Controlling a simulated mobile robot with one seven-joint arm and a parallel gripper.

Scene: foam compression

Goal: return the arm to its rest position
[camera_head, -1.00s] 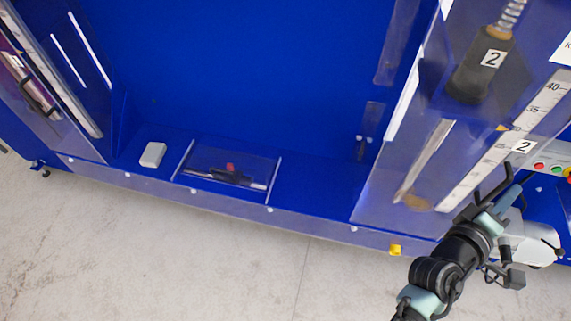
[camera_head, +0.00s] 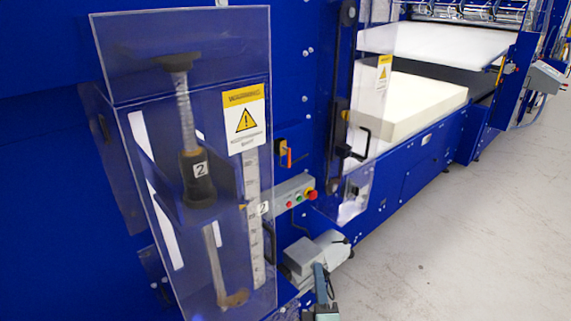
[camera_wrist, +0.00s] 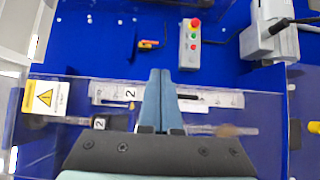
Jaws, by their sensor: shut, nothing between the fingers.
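My gripper (camera_wrist: 160,73) points away from the wrist camera, and its two teal fingers are pressed together with nothing between them. In the head view a teal part of my arm (camera_head: 321,284) shows at the bottom edge, in front of the machine; the rest of the arm is out of the picture. In the wrist view the fingers overlap the clear guard panel (camera_wrist: 265,105) and the ruler strip (camera_wrist: 222,98). I cannot tell how far they are from the panel.
A clear case (camera_head: 255,65) with a plunger labelled 2 (camera_head: 197,178) stands close on the left. A control box with buttons (camera_head: 290,196) and a grey-white device (camera_head: 318,252) are near my arm. A cream foam block (camera_head: 410,105) lies farther back. Floor at the right (camera_head: 460,240) is clear.

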